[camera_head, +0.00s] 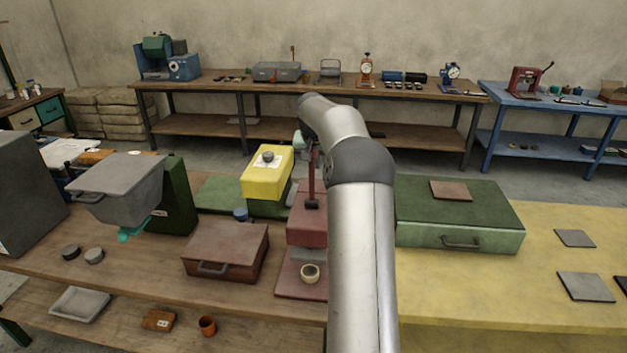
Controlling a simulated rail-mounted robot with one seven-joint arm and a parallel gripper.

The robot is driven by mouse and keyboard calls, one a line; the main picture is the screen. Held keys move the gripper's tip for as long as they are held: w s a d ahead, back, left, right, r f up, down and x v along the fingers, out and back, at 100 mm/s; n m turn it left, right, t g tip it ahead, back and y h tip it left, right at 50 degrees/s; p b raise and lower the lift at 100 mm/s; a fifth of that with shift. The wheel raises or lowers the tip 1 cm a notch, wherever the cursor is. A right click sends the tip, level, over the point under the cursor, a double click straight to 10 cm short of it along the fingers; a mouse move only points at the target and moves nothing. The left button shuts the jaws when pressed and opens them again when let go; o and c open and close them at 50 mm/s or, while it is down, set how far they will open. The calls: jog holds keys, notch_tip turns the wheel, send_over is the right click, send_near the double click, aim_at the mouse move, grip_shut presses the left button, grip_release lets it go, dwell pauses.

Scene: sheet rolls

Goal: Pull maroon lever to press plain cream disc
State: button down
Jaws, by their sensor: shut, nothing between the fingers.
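The maroon press (307,228) stands on the wooden bench in the middle of the head view, partly hidden by my arm. Its maroon lever (311,185) rises nearly upright from a dark pivot on top. A round cream piece with a darker centre (310,272), seemingly the cream disc, rests on the press's low front plate. My gripper (301,139) is beyond my bent arm, by the lever's upper end, and is mostly hidden. It is shut with nothing held. Whether it touches the lever I cannot tell.
A maroon case (225,252) stands left of the press, and a yellow box (268,173) behind it. A grey hopper on a green stand (118,190) is farther left. A green case (460,214) sits right of my arm. The yellow bench top (490,290) has clear room.

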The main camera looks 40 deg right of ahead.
notch_tip(320, 180, up, 10)
jog(key=w+d, duration=0.1)
jog(key=shift+w+f+p, duration=0.15)
jog(key=shift+f+p, duration=0.1)
jog(key=shift+p, duration=0.1)
dwell(0.6)
jog(key=s+a+f+n+y+b, duration=0.1)
jog(key=s+a+n, duration=0.3)
jog(key=a, duration=0.9)
jog(key=s+a+n+b, duration=0.1)
jog(key=s+a, duration=0.5)
jog(key=a, duration=0.6)
jog(key=s+a+f+n, duration=0.1)
jog(key=s+a+f, duration=0.4)
jog(key=s, duration=0.4)
jog(key=s+a+f+n+g+y+b, duration=0.1)
jog(key=s+a+f, duration=0.4)
jog(key=s, duration=0.5)
jog(key=s+a+f+n+g+y+b, duration=0.1)
jog(key=s+a+f, duration=0.4)
jog(key=s, duration=0.5)
jog(key=shift+f+n, duration=0.2)
jog(key=shift+n, duration=0.2)
